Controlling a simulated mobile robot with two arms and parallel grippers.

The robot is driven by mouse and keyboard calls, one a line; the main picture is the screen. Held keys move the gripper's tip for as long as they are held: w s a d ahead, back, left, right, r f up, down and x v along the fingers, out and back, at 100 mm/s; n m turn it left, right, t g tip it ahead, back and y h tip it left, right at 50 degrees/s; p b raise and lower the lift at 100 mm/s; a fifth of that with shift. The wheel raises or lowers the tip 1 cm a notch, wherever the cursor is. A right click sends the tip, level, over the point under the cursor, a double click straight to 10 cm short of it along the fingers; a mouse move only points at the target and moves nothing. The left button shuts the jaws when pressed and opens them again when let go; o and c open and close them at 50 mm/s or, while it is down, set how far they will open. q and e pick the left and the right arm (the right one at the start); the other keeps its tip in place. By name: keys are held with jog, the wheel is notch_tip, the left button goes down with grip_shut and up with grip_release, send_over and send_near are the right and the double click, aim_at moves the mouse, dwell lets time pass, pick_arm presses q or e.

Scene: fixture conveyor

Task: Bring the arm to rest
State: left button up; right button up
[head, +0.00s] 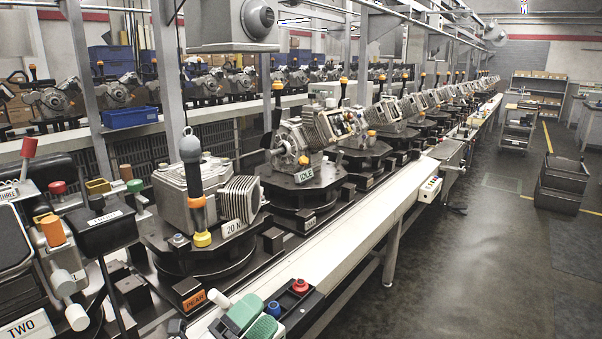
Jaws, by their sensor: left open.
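The rest of this arm is not clearly visible. My right gripper is not in view.
A black labelled box (103,228) and several levers crowd the left. More engines line the conveyor. The floor (450,270) at right is clear up to dark crates (560,184).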

pick_arm(q)
jog(key=s+a+f+n+y, duration=0.4)
jog(key=a+f+n+y, duration=0.75)
jog(key=n+y, duration=0.65)
jog(key=s+a+f+n+g+h, duration=0.1)
jog(key=s+f+n+g, duration=0.3)
jog(key=s+f+g, duration=0.45)
jog(key=s+a+f+n+g+h, duration=0.1)
jog(key=s+f+n+g+h, duration=0.25)
jog(key=s, duration=0.75)
notch_tip(320, 180, down, 24)
jog(key=g+y, duration=0.2)
jog(key=s+a+f+g, duration=0.1)
jog(key=s+a+f, duration=0.2)
jog(key=s+f, duration=1.4)
jog(key=shift+f+m+g, duration=0.3)
jog(key=shift+m, duration=0.15)
